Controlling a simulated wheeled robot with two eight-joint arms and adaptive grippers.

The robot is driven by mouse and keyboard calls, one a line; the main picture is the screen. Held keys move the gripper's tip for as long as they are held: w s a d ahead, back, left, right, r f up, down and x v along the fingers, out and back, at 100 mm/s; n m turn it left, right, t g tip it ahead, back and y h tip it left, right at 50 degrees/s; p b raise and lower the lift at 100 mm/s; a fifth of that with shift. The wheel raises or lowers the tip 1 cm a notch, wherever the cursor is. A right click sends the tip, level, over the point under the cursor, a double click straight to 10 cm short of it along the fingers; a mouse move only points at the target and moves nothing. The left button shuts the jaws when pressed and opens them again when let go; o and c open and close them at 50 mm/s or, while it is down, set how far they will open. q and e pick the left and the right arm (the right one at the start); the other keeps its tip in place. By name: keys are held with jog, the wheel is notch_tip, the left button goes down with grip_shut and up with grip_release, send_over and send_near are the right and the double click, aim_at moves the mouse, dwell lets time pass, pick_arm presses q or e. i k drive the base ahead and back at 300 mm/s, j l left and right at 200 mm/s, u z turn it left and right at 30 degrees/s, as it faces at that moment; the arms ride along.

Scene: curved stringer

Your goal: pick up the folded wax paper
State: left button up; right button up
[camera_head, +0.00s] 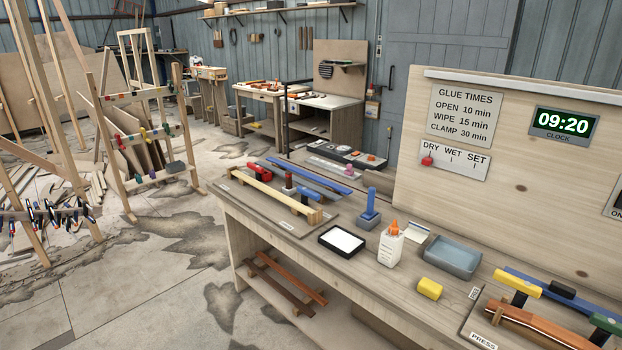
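A small pale folded sheet (418,232), which looks like the folded wax paper, lies on the workbench (385,278). It is just behind and right of the white glue bottle (391,245) with the orange tip, and left of the grey-blue tray (453,257). The bottle partly overlaps its left side. A flat white pad in a black frame (341,241) lies nearer the bench's front edge; I cannot tell its material. Neither of my grippers is in view.
A yellow block (430,288) sits in front of the tray. A blue upright tool (369,212) stands left of the bottle. A board with a clamped wooden strip (265,197) lies at left. A press board (480,330) with clamps fills the right. An upright panel (520,185) stands behind.

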aim_at(418, 233)
jog(key=i+z, duration=0.2)
jog(key=z, duration=0.2)
jog(key=i+z, duration=0.15)
jog(key=z, duration=0.25)
jog(key=i+j+z, duration=0.15)
jog(key=z, duration=0.3)
